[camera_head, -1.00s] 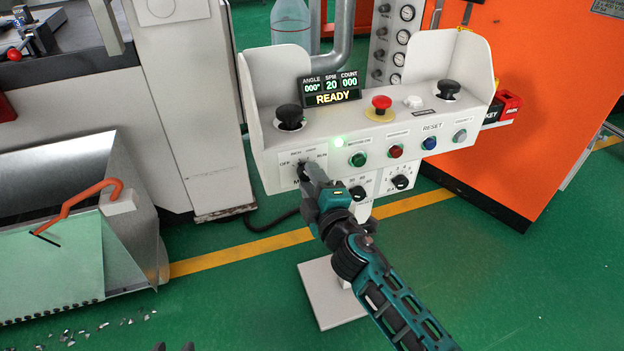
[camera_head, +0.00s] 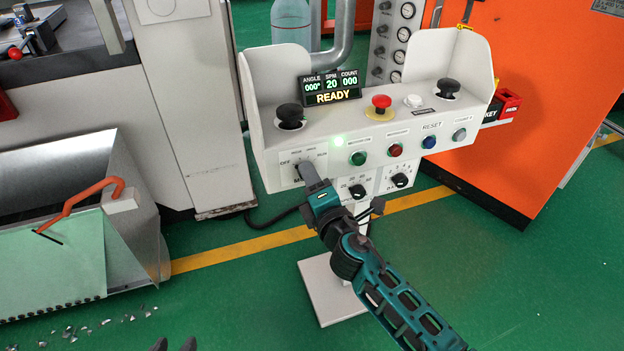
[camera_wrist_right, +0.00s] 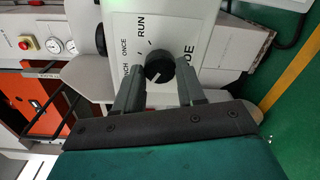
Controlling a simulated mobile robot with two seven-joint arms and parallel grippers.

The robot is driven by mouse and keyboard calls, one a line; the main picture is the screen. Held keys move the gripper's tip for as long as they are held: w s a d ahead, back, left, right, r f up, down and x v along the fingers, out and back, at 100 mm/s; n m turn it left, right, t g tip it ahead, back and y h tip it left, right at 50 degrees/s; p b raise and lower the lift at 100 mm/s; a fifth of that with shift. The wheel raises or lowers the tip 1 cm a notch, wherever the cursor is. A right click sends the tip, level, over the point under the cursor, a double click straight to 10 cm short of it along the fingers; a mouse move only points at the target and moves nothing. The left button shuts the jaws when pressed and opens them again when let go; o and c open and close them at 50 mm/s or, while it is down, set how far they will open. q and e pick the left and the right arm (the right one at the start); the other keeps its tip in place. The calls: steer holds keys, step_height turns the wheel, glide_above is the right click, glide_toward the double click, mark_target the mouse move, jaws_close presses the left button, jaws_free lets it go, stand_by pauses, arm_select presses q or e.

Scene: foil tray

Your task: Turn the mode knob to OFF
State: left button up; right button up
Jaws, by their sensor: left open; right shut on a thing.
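The black mode knob (camera_wrist_right: 160,67) sits on a white panel of the control console. In the right wrist view its white line points to the lower left, past INCH and away from RUN. The OFF label (camera_head: 284,162) shows in the head view left of the knob; in the wrist view it is hidden, apparently behind a finger. My right gripper (camera_wrist_right: 160,77) has one finger on each side of the knob and is shut on it. In the head view its fingers cover most of the knob. My left gripper (camera_head: 174,345) shows only open fingertips at the bottom edge.
The console (camera_head: 350,130) carries several buttons, a red emergency stop (camera_head: 381,103), black palm buttons and a READY display (camera_head: 332,98). Smaller knobs (camera_head: 400,180) sit to the lower right. A metal bin (camera_head: 135,215) stands left. Green floor is free in front.

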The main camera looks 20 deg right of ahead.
stand_by(0.3)
arm_select(q)
steer(key=shift+a, duration=0.15)
arm_select(e)
steer(key=o, duration=1.1)
steer(key=shift+c, duration=0.2)
steer(key=shift+s, duration=0.1)
arm_select(q)
steer(key=shift+f+b, duration=0.55)
arm_select(e)
steer(key=s, duration=1.2)
steer(key=shift+s+d+r, duration=0.2)
steer(key=shift+s+d, duration=0.1)
steer(key=shift+s, duration=0.05)
arm_select(q)
steer(key=shift+r, duration=0.1)
